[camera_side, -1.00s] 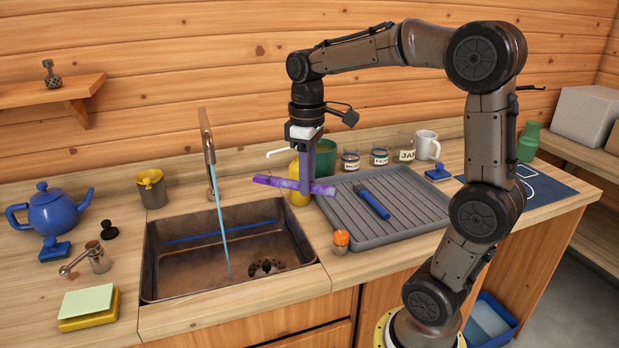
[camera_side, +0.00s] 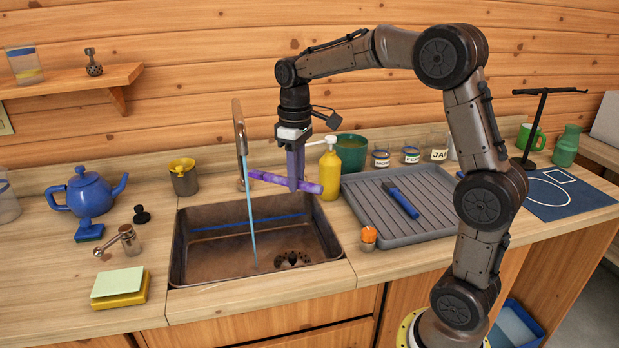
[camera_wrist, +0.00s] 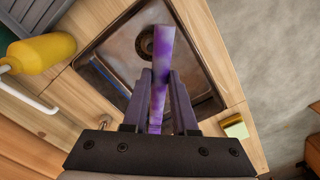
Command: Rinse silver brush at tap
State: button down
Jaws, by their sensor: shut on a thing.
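My gripper (camera_side: 296,184) is shut on a long purple bar-shaped thing (camera_side: 268,178), held roughly level above the back of the sink (camera_side: 185,245). In the wrist view the purple thing (camera_wrist: 163,45) runs between my gripper's fingers (camera_wrist: 158,95); it looks marbled purple, not silver, and I cannot tell whether it is a brush. The tap (camera_side: 239,130) is running, with a thin blue stream (camera_side: 251,225) falling into the sink. The purple thing's left end is close to the stream in the side view; I cannot tell whether they touch.
A yellow pump bottle (camera_side: 330,175) stands right behind the sink, close to the purple thing's right end. A grey ribbed draining tray (camera_side: 362,220) to the right holds a blue-handled tool (camera_side: 402,202). A blue teapot (camera_side: 85,193) and a yellow sponge (camera_side: 120,298) are left.

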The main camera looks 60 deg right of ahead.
aim_at(313, 184)
jog(key=shift+w+a, duration=0.15)
jog(key=shift+w, duration=1.5)
jog(key=shift+s, duration=0.1)
dwell(1.1)
jog(key=s, duration=0.6)
jog(key=shift+s+d, duration=0.3)
jog(key=shift+s, duration=0.1)
jog(key=s+r, duration=0.5)
jog(key=shift+d, duration=0.25)
jog(key=shift+w, duration=0.1)
